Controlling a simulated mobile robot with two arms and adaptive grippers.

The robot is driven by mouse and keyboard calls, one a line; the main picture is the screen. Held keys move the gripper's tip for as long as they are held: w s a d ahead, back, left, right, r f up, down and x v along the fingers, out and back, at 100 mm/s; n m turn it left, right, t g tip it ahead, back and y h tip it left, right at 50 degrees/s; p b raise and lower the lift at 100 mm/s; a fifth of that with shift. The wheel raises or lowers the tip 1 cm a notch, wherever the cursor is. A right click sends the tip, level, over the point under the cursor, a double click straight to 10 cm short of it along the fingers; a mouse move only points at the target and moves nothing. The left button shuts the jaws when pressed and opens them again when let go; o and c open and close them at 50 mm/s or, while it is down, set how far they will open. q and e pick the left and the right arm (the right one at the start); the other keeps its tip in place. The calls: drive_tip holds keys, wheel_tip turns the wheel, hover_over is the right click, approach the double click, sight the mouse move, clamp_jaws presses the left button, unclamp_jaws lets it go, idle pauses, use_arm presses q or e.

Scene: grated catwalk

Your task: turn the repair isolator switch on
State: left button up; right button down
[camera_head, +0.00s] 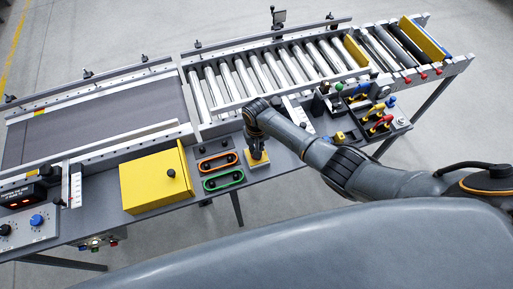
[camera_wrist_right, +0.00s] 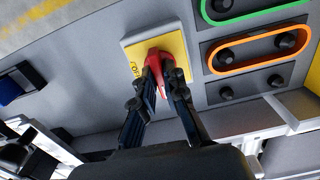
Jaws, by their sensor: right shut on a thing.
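The repair isolator switch has a yellow plate (camera_head: 264,161), seen on the grey bench front in the head view. The plate (camera_wrist_right: 178,42) also shows in the right wrist view, with a red handle (camera_wrist_right: 153,58) on it. Dark lettering that looks like "OFF" (camera_wrist_right: 136,69) shows beside the handle. My right gripper (camera_head: 257,151) is over the switch, and its two fingers (camera_wrist_right: 164,72) are shut on the red handle. The fingers hide part of the handle, so its exact angle is hard to tell. My left gripper is not in view.
Orange (camera_head: 217,161) and green (camera_head: 223,179) framed slots lie left of the switch. A yellow box (camera_head: 150,182) stands further left, near a blue knob (camera_head: 37,220). A tool holder (camera_head: 375,122) is at right. Rollers (camera_head: 270,72) and a belt (camera_head: 100,121) run behind.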

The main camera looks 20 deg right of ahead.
drive_tip(key=c, duration=1.4)
unclamp_jaws()
drive_tip(key=shift+r, duration=0.1)
wheel_tip(320, 180, up, 12)
